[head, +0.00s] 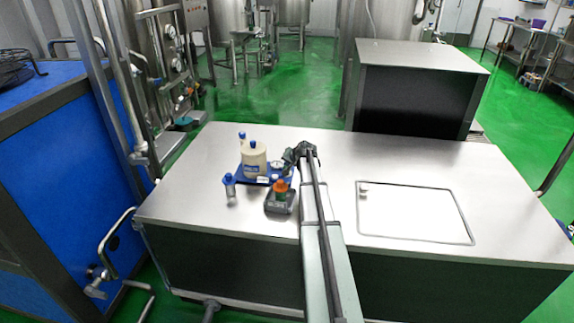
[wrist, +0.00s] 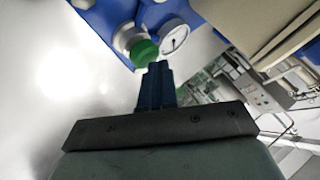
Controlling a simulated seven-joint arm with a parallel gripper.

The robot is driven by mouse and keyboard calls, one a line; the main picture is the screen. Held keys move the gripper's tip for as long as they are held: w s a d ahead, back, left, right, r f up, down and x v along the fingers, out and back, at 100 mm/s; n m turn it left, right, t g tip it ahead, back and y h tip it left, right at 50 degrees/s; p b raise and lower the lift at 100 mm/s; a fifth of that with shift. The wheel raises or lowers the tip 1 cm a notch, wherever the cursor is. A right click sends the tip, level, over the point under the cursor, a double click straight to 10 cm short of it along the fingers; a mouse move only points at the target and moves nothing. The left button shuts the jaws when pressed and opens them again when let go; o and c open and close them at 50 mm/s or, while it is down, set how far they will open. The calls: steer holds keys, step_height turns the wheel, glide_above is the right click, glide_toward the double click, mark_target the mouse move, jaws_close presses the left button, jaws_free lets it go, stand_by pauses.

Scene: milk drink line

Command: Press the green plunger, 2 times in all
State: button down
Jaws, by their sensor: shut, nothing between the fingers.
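The green plunger (wrist: 145,52) shows in the wrist view as a round green cap on a pale collar. It is on a blue base (wrist: 110,22), beside a white dial gauge (wrist: 174,38). My gripper (wrist: 158,66) is shut and empty, its dark blue fingertips just beside the green cap in the picture; I cannot tell whether they touch it. In the head view, my gripper (head: 291,157) is at the right end of the blue base (head: 250,178), and I cannot make out the plunger there.
A cream cylinder (head: 254,160) with a blue knob stands on the blue base. A small blue-capped bottle (head: 229,188) is at left. A dark grey block with an orange knob (head: 280,187) stands in front. The steel table (head: 330,170) is clear around a hatch (head: 415,212) at right.

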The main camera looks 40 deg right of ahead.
steer(key=shift+r, duration=1.45)
steer(key=shift+r, duration=0.1)
step_height(320, 180, up, 5)
steer(key=shift+f, duration=0.1)
stand_by(0.8)
